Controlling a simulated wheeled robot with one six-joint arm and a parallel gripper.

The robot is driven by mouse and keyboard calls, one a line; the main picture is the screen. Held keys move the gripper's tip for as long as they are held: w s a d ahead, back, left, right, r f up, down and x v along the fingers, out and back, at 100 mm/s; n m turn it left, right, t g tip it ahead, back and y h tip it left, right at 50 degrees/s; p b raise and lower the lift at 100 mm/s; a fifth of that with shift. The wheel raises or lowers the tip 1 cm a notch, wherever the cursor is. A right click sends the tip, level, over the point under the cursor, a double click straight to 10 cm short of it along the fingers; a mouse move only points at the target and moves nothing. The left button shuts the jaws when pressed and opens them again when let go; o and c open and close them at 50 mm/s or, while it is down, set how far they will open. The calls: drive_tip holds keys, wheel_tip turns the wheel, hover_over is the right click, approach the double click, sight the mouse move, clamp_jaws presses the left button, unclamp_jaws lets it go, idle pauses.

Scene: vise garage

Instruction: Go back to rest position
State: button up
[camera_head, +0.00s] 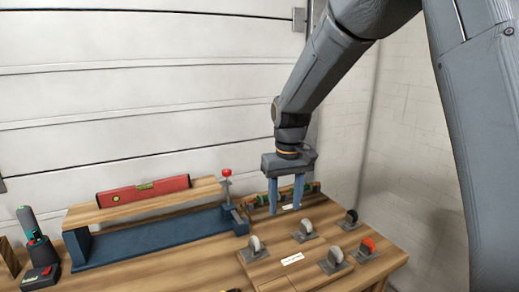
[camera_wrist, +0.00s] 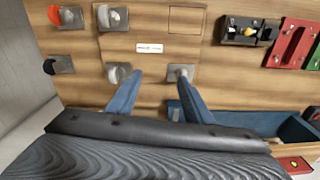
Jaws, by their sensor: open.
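My gripper (camera_head: 285,208) hangs in the air over the back of the workbench (camera_head: 200,272), its two blue fingers apart and pointing down. Nothing shows between the fingers. In the wrist view my gripper (camera_wrist: 160,76) also shows spread and empty, its fingertips near two grey knobs. I cannot tell whether they touch anything. The arm reaches in from the upper right.
Several knobs on plates stand right of the gripper, one with an orange-red top (camera_head: 368,245). A blue vise (camera_head: 160,238) lies left, with a wooden board and a red level (camera_head: 145,190) above it. A dark tool (camera_head: 37,245) stands far left. A wall rises behind.

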drive_tip(key=s+d+f+m, duration=0.2)
drive_tip(key=s+d+f, duration=0.2)
drive_tip(key=s, duration=0.6)
drive_tip(key=s+d+f+m, duration=0.1)
drive_tip(key=s+d+f, duration=0.2)
drive_tip(key=s+d, duration=0.5)
drive_tip(key=s, duration=0.2)
drive_tip(key=shift+s+d+f+m, duration=0.25)
drive_tip(key=shift+s+f+m, duration=0.1)
drive_tip(key=shift+f+m, duration=0.05)
